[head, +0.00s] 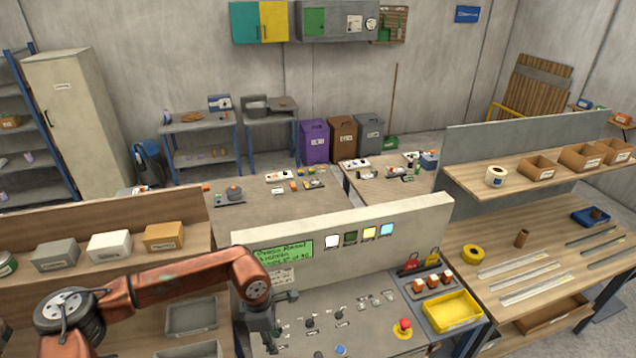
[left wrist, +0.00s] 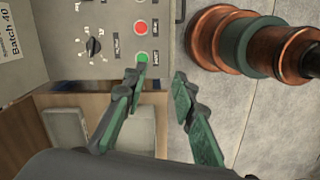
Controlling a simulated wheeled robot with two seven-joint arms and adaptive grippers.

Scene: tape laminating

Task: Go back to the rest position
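My left gripper (head: 272,338) hangs low over the left part of the control console (head: 335,300), its arm coming in from the left. In the left wrist view its two green-padded fingers (left wrist: 159,76) are spread apart with nothing between them. A green button (left wrist: 142,57) shows close by the tip of one finger; I cannot tell if they touch. A red button (left wrist: 140,28) and a black rotary knob (left wrist: 93,45) show beside it. My right gripper is not in view.
The console's upright panel carries a green screen (head: 282,251) and several lamps. A red emergency button (head: 403,327) and a yellow tray (head: 451,309) are to the right. A shelf with boxes (head: 110,245) stands left. A workbench (head: 560,250) with tape and strips stands right.

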